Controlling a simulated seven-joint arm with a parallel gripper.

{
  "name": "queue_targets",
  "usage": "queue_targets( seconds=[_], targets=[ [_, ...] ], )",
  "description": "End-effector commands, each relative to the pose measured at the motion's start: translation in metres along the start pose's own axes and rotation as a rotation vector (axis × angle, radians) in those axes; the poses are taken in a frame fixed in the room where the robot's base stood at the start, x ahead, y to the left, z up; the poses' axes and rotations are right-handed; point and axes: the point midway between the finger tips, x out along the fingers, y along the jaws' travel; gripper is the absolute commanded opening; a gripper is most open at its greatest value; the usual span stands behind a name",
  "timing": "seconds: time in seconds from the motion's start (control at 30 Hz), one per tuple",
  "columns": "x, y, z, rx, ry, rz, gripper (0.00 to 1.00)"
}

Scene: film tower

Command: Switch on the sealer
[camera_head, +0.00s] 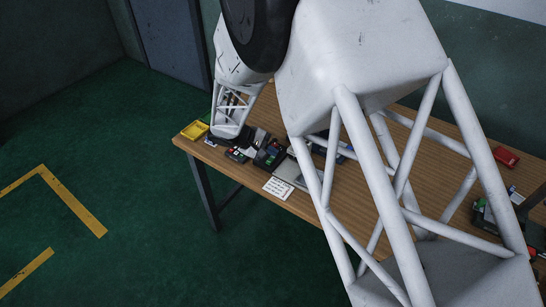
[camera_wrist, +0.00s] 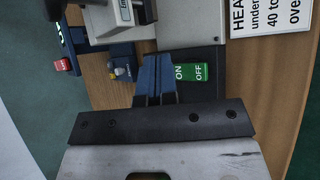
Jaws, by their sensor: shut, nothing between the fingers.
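In the wrist view, a green switch plate (camera_wrist: 190,73) shows the words ON and OFF, with ON nearer my fingers. It sits on a dark panel (camera_wrist: 208,57) next to a grey machine body (camera_wrist: 192,20), which appears to be the sealer. My gripper (camera_wrist: 155,58) is shut and empty, its dark blue fingers just left of the ON side. I cannot tell whether they touch the switch, or which way it is set. In the head view my wrist hides the gripper tips, and I cannot make out the switch.
A white card with HEAT lettering (camera_wrist: 270,15) lies right of the machine. A small red-capped thing (camera_wrist: 62,65) and a knobbed blue part (camera_wrist: 122,73) are at left. In the head view, a yellow tray (camera_head: 194,130) stands at the wooden table's (camera_head: 330,205) left end; a red box (camera_head: 506,156) lies at right.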

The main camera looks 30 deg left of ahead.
Motion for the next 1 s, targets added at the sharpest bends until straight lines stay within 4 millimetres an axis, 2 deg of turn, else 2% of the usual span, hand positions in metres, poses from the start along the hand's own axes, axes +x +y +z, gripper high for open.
queue_targets(
  seconds=[1.0],
  targets=[
    [0.0059, -0.0043, -0.0043, 0.0, 0.0, 0.0, 0.0]
  ],
)
